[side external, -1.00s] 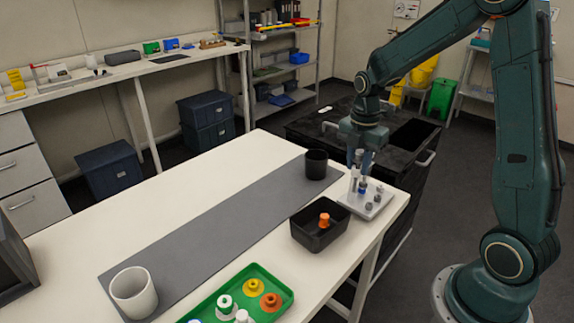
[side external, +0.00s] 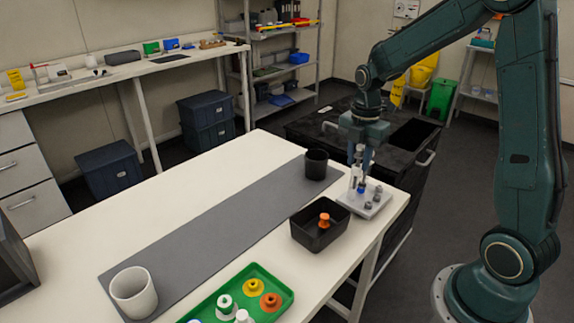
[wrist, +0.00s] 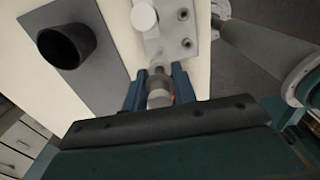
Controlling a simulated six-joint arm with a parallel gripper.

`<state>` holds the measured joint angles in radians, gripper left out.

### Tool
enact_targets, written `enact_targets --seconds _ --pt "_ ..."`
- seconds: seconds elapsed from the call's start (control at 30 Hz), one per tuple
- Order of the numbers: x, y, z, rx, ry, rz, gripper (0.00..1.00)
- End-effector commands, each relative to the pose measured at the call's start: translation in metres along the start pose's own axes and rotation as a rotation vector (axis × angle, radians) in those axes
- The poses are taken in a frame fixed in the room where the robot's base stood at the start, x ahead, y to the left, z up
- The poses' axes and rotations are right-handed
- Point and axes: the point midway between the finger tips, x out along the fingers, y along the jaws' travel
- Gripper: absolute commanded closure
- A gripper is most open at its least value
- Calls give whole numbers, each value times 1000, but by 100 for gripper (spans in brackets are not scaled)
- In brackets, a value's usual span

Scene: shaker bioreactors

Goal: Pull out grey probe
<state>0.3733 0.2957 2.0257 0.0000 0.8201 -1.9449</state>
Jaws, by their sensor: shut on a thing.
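The grey probe (wrist: 158,88) is a pale grey cylinder with its lower end toward the light grey block in the wrist view. My gripper (wrist: 157,80) is shut on it, with one blue-grey finger on each side. In the side view my gripper (side external: 357,158) is above the back left part of the block (side external: 372,209), and a pale shaft hangs below the fingers. I cannot tell whether the probe's tip is still in the block. A small blue piece (side external: 361,187) and several grey knobs stand on the block.
A black tray (side external: 297,231) with an orange piece (side external: 324,219) stands in front of the block. A dark cup (side external: 316,164) is to the left, a white cup (side external: 133,293) far left. A green tray (side external: 283,287) holds coloured pieces. The grey mat (side external: 215,227) is mostly clear.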

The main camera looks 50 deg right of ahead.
Motion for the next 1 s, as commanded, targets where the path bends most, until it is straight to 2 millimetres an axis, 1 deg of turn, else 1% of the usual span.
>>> enact_targets --seconds 0.03,0.4,1.0 --pt "-3 2 1 0 -3 7 96" --pt "-11 1 1 1 -3 6 97" --pt "-14 -1 1 3 -1 -1 97"
